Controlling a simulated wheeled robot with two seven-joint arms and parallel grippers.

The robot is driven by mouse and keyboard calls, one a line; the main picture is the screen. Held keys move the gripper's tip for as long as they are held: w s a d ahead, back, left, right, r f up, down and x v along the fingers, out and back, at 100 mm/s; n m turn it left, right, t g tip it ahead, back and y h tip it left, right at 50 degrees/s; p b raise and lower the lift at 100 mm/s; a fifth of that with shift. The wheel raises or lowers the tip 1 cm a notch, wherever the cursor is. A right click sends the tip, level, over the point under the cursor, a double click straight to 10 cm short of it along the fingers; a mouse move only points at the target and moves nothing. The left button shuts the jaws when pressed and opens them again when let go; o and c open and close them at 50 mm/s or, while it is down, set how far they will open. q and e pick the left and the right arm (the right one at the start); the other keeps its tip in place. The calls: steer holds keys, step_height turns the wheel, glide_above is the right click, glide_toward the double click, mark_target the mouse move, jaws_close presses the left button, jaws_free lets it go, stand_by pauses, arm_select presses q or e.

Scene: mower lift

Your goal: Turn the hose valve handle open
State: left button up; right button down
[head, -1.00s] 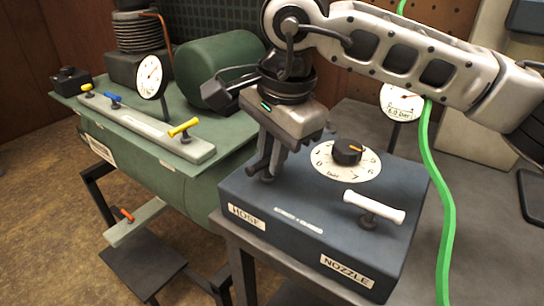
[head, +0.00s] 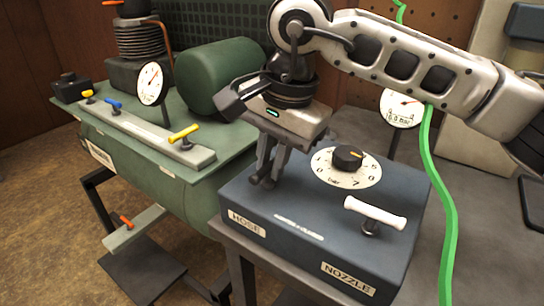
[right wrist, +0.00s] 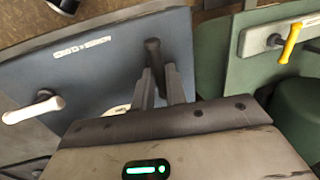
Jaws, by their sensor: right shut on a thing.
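The blue control box (head: 330,250) stands on a dark bench and carries the labels HOSE (head: 247,224) and NOZZLE (head: 348,285). My right gripper (head: 266,180) reaches down over the left side of the box, behind the HOSE label. In the right wrist view its two fingers (right wrist: 160,85) are shut around a dark valve handle (right wrist: 153,50), the hose valve handle. In the head view this handle is mostly hidden by the fingers, so its angle is hard to tell. The white nozzle handle (head: 375,212) stands apart to the right. My left gripper is not in view.
A black knob on a white dial (head: 347,166) sits on the box close to the gripper. A green hose (head: 436,190) hangs at the right. The green compressor (head: 225,75) with a yellow handle (head: 184,133) is at the left. A gauge (head: 402,106) stands behind the box.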

steer(key=c, duration=1.5)
jaws_free()
steer(key=shift+o, duration=0.2)
steer(key=shift+r, duration=0.1)
step_height(320, 180, up, 16)
steer(key=s+d+p, duration=0.1)
steer(key=d+p, duration=0.1)
steer(key=shift+s+d+f, duration=0.2)
steer(key=shift+s+d, duration=0.1)
steer(key=shift+s, duration=0.1)
